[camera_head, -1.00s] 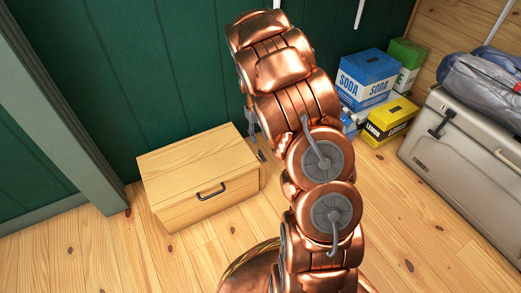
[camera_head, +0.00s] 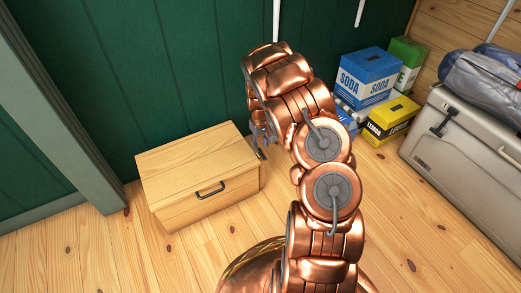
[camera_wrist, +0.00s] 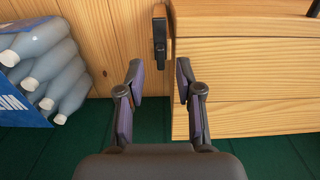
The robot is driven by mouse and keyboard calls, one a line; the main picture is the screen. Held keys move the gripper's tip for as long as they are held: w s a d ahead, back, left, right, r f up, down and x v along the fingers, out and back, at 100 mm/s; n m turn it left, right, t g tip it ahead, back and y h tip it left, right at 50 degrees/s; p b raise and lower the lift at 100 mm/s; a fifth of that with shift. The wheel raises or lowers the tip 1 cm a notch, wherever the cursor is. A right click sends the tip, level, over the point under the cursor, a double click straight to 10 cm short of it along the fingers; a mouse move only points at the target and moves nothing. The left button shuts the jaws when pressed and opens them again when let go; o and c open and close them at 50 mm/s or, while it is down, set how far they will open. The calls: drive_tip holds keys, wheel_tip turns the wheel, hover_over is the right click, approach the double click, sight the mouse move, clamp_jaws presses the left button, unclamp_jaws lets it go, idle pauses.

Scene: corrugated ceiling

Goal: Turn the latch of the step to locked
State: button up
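The step (camera_head: 200,165) is a light wooden box with a dark handle on its front, standing on the floor against the green wall. Its latch (camera_head: 261,153) is a small dark piece at the right side. In the wrist view the latch (camera_wrist: 159,35) is a black bar beside the wooden step (camera_wrist: 240,65), pointing along the picture's vertical. My gripper (camera_wrist: 160,78) is open and empty, its fingertips apart with the latch just beyond the gap between them. I see no contact. In the head view my gripper (camera_head: 263,134) is small, just above the step's right edge and partly hidden by my arm.
Soda boxes (camera_head: 367,75) and a yellow lemon box (camera_head: 390,118) stand right of my arm. A pack of bottles (camera_wrist: 45,70) is at the left in the wrist view. A grey cooler (camera_head: 465,145) is at far right. Floor in front of the step is clear.

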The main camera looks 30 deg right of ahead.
sight(262, 154)
drive_tip(key=shift+f+b, duration=0.3)
drive_tip(key=shift+f, duration=1.1)
clamp_jaws()
